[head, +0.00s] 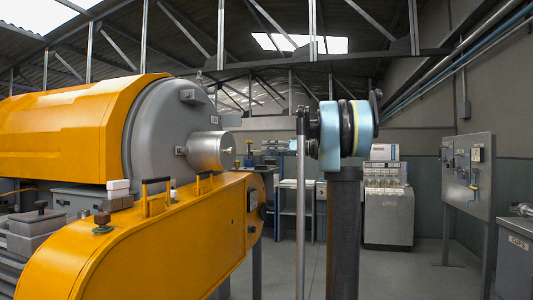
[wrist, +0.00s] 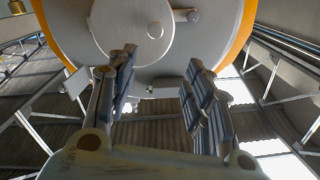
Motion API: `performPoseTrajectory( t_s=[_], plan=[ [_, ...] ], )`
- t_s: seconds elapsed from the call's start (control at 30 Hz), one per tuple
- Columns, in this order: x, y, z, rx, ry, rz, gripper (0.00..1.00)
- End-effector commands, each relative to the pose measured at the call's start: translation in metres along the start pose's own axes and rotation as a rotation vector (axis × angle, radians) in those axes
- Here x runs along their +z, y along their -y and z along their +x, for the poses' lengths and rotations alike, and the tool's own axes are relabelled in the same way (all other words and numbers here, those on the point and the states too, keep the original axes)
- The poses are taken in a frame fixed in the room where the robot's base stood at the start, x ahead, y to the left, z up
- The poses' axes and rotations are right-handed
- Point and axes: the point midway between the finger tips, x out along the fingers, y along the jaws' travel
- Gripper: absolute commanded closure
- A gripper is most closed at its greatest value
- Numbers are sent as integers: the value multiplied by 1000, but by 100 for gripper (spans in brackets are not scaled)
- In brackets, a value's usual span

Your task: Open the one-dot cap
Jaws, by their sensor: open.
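No cap with a readable single dot shows in either view. The orange machine (head: 60,130) stands at the left in the head view, with a grey round end (head: 155,125) and a short metal cylinder (head: 210,150) sticking out of it. In the wrist view a grey round face (wrist: 240,45) with an orange rim fills the top.
A lower orange housing (head: 150,245) with black handles (head: 156,185) runs along the front left. A grey panel with valves (head: 470,180) and a cabinet marked CUPS (head: 517,255) stand at the right. Open floor (head: 425,275) lies between.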

Motion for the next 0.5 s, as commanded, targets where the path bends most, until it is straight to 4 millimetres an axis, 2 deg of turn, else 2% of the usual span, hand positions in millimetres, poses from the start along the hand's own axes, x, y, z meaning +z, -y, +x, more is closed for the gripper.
performPoseTrajectory(
  t_s=[0.17, 0.5],
  plan=[
    [0, 0, -7, 2, 0, 0, 53],
    [0, 0, -8, 1, 0, 0, 53]
  ],
)
